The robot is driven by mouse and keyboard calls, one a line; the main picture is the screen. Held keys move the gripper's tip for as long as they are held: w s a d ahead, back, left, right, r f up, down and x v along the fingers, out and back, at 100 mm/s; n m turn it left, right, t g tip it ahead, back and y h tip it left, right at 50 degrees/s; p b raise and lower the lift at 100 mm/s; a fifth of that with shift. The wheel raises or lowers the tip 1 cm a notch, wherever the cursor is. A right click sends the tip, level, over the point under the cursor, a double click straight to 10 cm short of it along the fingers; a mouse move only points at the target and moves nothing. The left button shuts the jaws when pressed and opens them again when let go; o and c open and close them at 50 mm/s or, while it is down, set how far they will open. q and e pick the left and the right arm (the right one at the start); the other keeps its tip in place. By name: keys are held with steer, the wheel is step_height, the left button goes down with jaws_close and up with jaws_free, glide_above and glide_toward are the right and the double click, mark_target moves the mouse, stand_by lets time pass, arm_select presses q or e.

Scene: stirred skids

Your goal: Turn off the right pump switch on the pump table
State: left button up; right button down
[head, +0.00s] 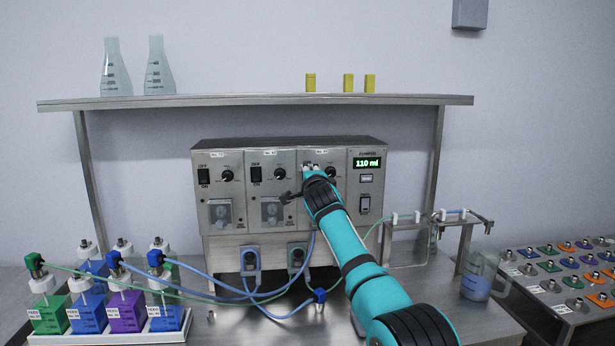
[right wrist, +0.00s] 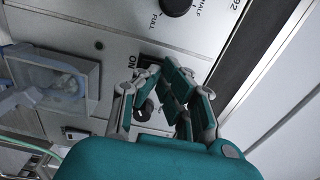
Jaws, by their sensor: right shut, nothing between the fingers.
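The grey pump unit (head: 220,153) stands on the steel pump table (head: 235,318). Its front has three similar panels, each with a knob; black rocker switches marked OFF and ON show on the left panel (head: 203,176) and middle panel (head: 256,174). My right gripper (head: 310,170) is at the right panel, covering its switch in the head view. In the right wrist view, the shut, empty fingers (right wrist: 165,88) are close to the panel, by the ON mark. A dark part of the switch (right wrist: 150,61) shows beside them; its position and any contact cannot be told. My left gripper is out of view.
A display (head: 368,162) reads 110 ml. Feed bottles (head: 125,311) with tubes stand at left. A beaker (head: 478,278) stands at right, near a wire stand. A shelf (head: 250,101) with flasks runs above. A side table (head: 560,290) holds coloured parts.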

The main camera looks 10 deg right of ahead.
steer(key=shift+s+d, duration=0.2)
steer(key=shift+s, duration=0.1)
steer(key=shift+s, duration=0.1)
steer(key=s+b, duration=0.2)
steer(key=s, duration=0.5)
steer(key=shift+b, duration=0.3)
steer(key=shift+f, duration=0.1)
stand_by(0.3)
